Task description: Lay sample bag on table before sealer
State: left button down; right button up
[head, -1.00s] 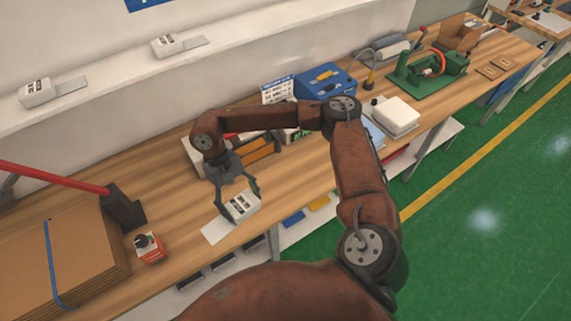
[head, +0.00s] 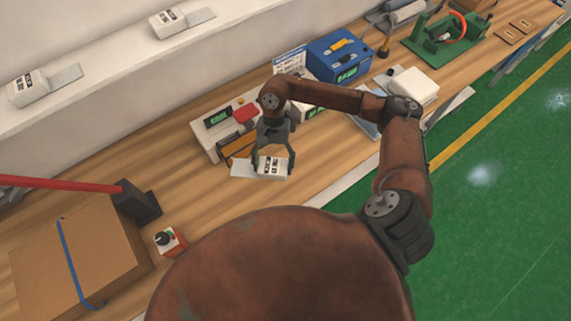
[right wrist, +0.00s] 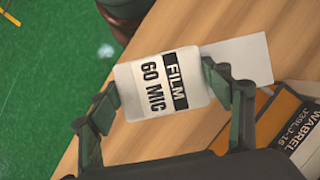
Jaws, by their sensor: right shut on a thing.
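The sample bag (head: 272,167) is a white packet with black print and a pale flat flap. My right gripper (head: 274,162) is shut on its white body. In the right wrist view the bag (right wrist: 163,88) reads "FILM 60 MIC" and sits between the fingertips (right wrist: 165,92), its flap to the upper right. The sealer (head: 215,122), cream with a green display and an orange and black front, stands on the table (head: 190,185) just behind the bag, partly hidden by my gripper. Whether the bag touches the table I cannot tell. My left gripper is not in view.
Two similar bags lie on the back ledge (head: 110,68). A strapped cardboard stack (head: 95,250) and a small red-and-white control box (head: 170,241) are at the left. A blue machine (head: 338,57) and a white-topped device (head: 412,88) stand right of the sealer.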

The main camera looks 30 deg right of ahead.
aim_at(282, 164)
jog(key=m, duration=0.2)
jog(key=s+d+f+m+t+y+p, duration=0.1)
jog(key=m, duration=0.1)
jog(key=d+f+m, duration=0.1)
jog(key=m, duration=0.1)
jog(key=shift+s+t, duration=0.15)
jog(key=shift+t, duration=0.15)
jog(key=m, duration=0.1)
jog(key=d+m+t, duration=0.1)
jog(key=m+p, duration=0.1)
jog(key=shift+s+d+f+y, duration=0.25)
jog(key=shift+d+f+y, duration=0.05)
jog(key=shift+d+y, duration=0.1)
jog(key=shift+w+d+f+m, duration=0.1)
jog(key=shift+d+m, duration=0.05)
jog(key=shift+m, duration=0.25)
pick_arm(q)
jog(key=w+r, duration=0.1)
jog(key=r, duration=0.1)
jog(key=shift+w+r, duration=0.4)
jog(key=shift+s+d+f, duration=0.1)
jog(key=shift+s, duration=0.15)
